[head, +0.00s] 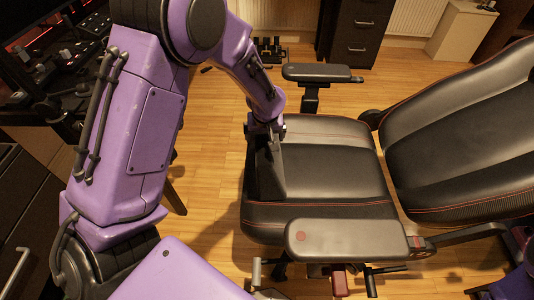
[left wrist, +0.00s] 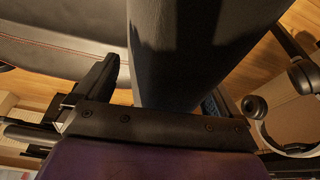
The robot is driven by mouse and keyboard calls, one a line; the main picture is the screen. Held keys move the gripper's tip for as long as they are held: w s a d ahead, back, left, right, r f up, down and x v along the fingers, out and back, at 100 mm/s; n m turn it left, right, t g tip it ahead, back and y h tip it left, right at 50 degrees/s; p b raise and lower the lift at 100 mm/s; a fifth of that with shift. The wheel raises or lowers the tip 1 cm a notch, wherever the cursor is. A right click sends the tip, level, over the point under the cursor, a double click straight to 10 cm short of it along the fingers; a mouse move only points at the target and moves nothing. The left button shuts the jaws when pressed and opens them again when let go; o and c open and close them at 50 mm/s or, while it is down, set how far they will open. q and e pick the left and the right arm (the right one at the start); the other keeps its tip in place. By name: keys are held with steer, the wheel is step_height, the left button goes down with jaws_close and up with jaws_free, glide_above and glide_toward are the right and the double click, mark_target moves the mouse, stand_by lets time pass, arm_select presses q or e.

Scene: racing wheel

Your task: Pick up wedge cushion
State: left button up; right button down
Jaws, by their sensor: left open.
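The wedge cushion (head: 268,172) is a dark grey wedge standing on the left part of the black chair seat (head: 335,165) in the head view. My left gripper (head: 268,128) is at its upper end, partly hidden by my own wrist. In the left wrist view the cushion (left wrist: 190,50) fills the middle and reaches down between the two fingers of my open left gripper (left wrist: 165,85). A gap shows beside the left finger; contact at the right finger cannot be told. My right gripper is not in view.
The chair has padded armrests at the back (head: 318,73) and front (head: 345,240) of the seat, and a reclined backrest (head: 460,130) at the right. A dark desk with equipment (head: 60,60) stands at the upper left. A black drawer cabinet (head: 358,35) is behind.

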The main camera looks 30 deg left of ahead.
arm_select(q)
steer(key=shift+w+a+f, duration=0.1)
steer(key=shift+f, duration=0.2)
steer(key=shift+r, duration=0.1)
steer(key=c, duration=1.8)
